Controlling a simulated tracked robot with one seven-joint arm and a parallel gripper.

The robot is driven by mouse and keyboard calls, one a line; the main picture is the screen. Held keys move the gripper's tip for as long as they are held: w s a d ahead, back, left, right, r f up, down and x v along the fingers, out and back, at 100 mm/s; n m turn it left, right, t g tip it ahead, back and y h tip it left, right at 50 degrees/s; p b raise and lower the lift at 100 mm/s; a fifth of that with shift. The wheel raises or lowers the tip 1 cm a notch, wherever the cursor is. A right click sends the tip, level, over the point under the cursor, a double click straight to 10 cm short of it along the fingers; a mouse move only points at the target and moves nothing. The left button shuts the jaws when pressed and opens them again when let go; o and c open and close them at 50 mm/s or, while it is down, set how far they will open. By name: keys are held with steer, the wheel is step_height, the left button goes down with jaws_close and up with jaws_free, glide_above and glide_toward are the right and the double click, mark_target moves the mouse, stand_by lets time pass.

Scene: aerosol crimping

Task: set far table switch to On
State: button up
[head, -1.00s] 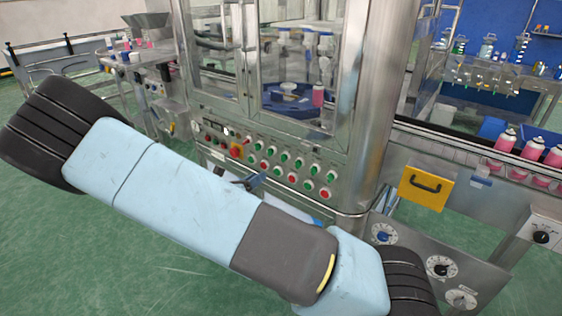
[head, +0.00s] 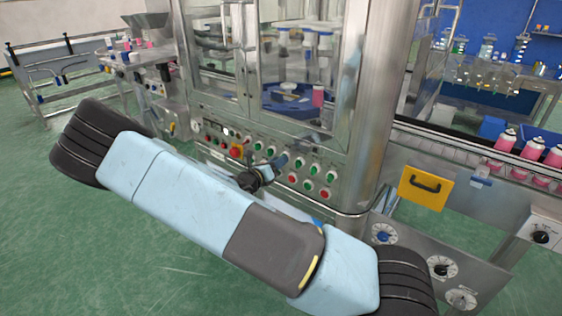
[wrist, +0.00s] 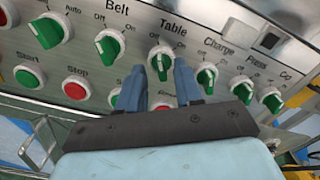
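In the wrist view, the green knob labelled Table (wrist: 160,58) sits in a row of green switches, with Off marked to its left and On to its right. Its exact pointer setting is hard to read. My gripper (wrist: 159,72) is open, its two blue fingers apart, one on each side of the Table knob's lower part. I cannot tell whether they touch it. In the head view my gripper (head: 286,162) is at the panel's green row and seems to hide the knob behind it.
The Belt knob (wrist: 109,45) is close on the left and the Charge knob (wrist: 207,76) close on the right. A red Stop button (wrist: 75,87) is below. In the head view, a yellow panel with a handle (head: 425,187) and pink cans (head: 505,142) stand at right.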

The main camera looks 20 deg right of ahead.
steer(key=shift+w+d, duration=0.35)
steer(key=shift+d, duration=0.1)
steer(key=shift+c, duration=0.4)
jaws_close()
